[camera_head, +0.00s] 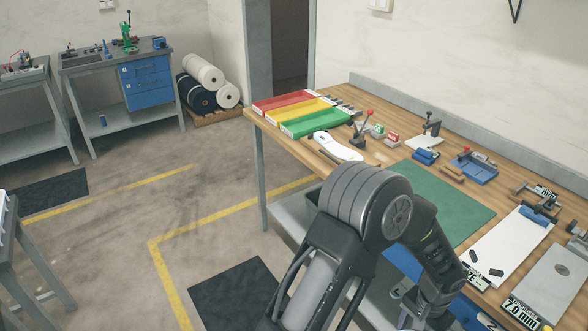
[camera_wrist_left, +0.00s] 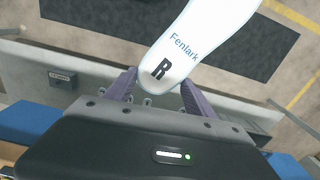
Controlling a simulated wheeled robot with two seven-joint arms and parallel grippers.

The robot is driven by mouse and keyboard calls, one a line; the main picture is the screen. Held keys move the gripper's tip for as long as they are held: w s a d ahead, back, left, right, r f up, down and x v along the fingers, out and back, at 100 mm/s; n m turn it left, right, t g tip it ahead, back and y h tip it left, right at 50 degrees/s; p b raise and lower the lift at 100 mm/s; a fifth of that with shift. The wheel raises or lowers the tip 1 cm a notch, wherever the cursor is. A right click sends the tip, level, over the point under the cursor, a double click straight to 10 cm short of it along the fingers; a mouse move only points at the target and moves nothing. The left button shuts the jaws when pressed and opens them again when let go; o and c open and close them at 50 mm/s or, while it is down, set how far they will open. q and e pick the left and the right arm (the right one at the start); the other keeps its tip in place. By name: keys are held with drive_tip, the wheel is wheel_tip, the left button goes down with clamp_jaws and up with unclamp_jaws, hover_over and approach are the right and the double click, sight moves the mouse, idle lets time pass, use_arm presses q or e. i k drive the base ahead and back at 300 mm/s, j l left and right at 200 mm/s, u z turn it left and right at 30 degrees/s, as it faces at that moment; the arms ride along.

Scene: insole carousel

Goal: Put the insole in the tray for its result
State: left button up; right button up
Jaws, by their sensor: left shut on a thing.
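A white insole (camera_wrist_left: 198,42) marked "Fenlark" and "R" shows in the left wrist view. My left gripper (camera_wrist_left: 157,88) is shut on its heel end, and the rest of it reaches out past the top edge of the picture. In the head view my arm covers the middle of the bench front, and I cannot make out the held insole there. A red tray (camera_head: 290,102), a yellow tray (camera_head: 303,112) and a green tray (camera_head: 321,126) stand side by side at the bench's far left end. My right gripper is not in view.
A white sole-shaped piece (camera_head: 337,148) lies on the bench beside the green tray. A small lever stand (camera_head: 363,128), a green mat (camera_head: 440,200), a blue fixture (camera_head: 474,167) and a white board (camera_head: 508,248) occupy the bench. A dark floor mat (camera_head: 238,295) lies in front.

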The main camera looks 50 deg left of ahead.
sight(302, 111)
drive_tip(key=j+u, duration=0.1)
drive_tip(key=u, duration=2.4)
drive_tip(key=i+u, duration=0.2)
drive_tip(key=i, duration=0.7)
drive_tip(key=i+l+u, duration=0.2)
drive_tip(key=i, duration=1.8)
drive_tip(key=i+j, duration=0.15)
drive_tip(key=i, duration=0.95)
drive_tip(key=i+l+z, duration=0.2)
drive_tip(key=i+z, duration=0.15)
drive_tip(key=i, duration=0.2)
drive_tip(key=i+z, duration=0.35)
drive_tip(key=i, duration=0.25)
drive_tip(key=i+z, duration=0.35)
drive_tip(key=i, duration=0.2)
drive_tip(key=i+j+z, duration=0.35)
drive_tip(key=i, duration=0.2)
drive_tip(key=i+l+z, duration=0.15)
drive_tip(key=i+z, duration=0.25)
drive_tip(key=i, duration=0.55)
drive_tip(key=i+j+z, duration=0.2)
drive_tip(key=i+z, duration=0.15)
drive_tip(key=i, duration=0.55)
drive_tip(key=z, duration=2.8)
